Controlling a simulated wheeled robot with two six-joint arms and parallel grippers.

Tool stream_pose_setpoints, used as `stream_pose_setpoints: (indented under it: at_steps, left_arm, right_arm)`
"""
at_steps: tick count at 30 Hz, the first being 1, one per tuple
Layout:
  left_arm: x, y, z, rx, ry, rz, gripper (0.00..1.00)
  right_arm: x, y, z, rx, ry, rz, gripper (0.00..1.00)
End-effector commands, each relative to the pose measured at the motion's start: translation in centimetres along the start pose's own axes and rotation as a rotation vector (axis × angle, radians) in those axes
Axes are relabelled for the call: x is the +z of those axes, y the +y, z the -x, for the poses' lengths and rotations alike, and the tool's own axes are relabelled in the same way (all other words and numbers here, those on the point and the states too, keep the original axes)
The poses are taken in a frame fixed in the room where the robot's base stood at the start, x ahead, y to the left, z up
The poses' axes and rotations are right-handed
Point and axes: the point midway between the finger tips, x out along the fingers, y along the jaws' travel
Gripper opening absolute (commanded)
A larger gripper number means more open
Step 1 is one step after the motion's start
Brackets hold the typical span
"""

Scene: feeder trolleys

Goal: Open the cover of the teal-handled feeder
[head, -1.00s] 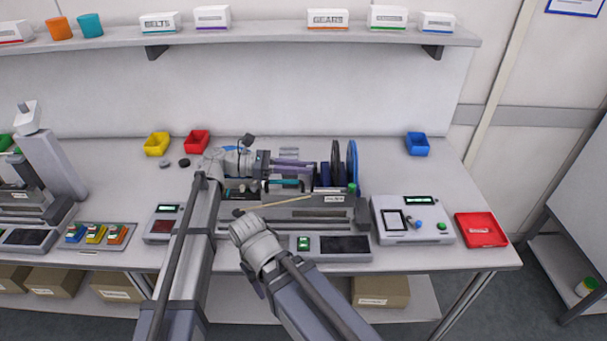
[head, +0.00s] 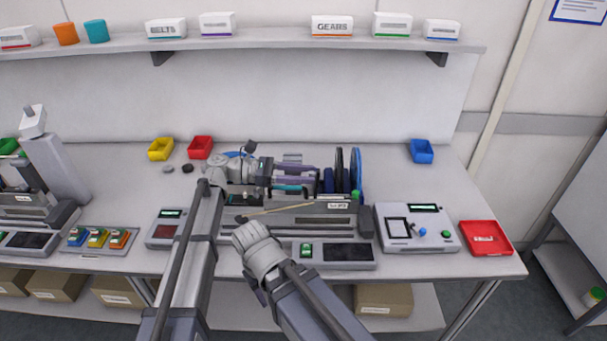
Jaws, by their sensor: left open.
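The feeder with the teal handle (head: 290,188) stands on the bench at the middle of the head view, behind a long grey front rail (head: 337,206). My left gripper (head: 313,174) reaches in from the left, with its fingers pointing right, just above and behind the teal handle. It is open; I cannot tell if it touches the feeder. The cover is partly hidden by my left gripper and wrist, and its state is unclear. My right arm ends in front of the rail, and its fingers do not show.
Dark and blue reels (head: 355,170) stand just right of the left fingers. A thin tan strip (head: 280,208) crosses the rail. A grey control box (head: 415,228) and a red tray (head: 486,238) are at right. Free bench lies behind the control box.

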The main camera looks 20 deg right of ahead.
Motion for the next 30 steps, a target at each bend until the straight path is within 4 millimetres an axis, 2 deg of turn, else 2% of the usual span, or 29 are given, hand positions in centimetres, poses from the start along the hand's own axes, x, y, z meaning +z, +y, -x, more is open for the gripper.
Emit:
stream_pose_setpoints:
  at_steps: [5, 12, 18, 22, 30]
  left_arm:
    - [0.0, 0.1, 0.7, 0.002, 0.000, 0.000, 0.47]
    - [0.1, 0.1, 4.5, 0.003, 0.000, 0.000, 0.47]
    - [0.0, 0.1, 7.0, 0.002, 0.000, 0.000, 0.47]
    - [0.0, 0.0, 7.7, 0.001, 0.000, 0.000, 0.47]
    - [0.0, 0.0, 7.8, 0.000, 0.000, 0.000, 0.47]
  right_arm:
    - [0.0, 0.0, 0.1, 0.000, 0.000, 0.000, 0.50]
    - [0.0, 0.0, 0.4, 0.000, 0.000, 0.000, 0.50]
    - [0.0, 0.1, 0.5, 0.000, 0.000, 0.000, 0.50]
    - [0.0, 0.1, 0.5, 0.000, 0.000, 0.000, 0.50]
    - [0.0, 0.1, 0.5, 0.000, 0.000, 0.000, 0.50]
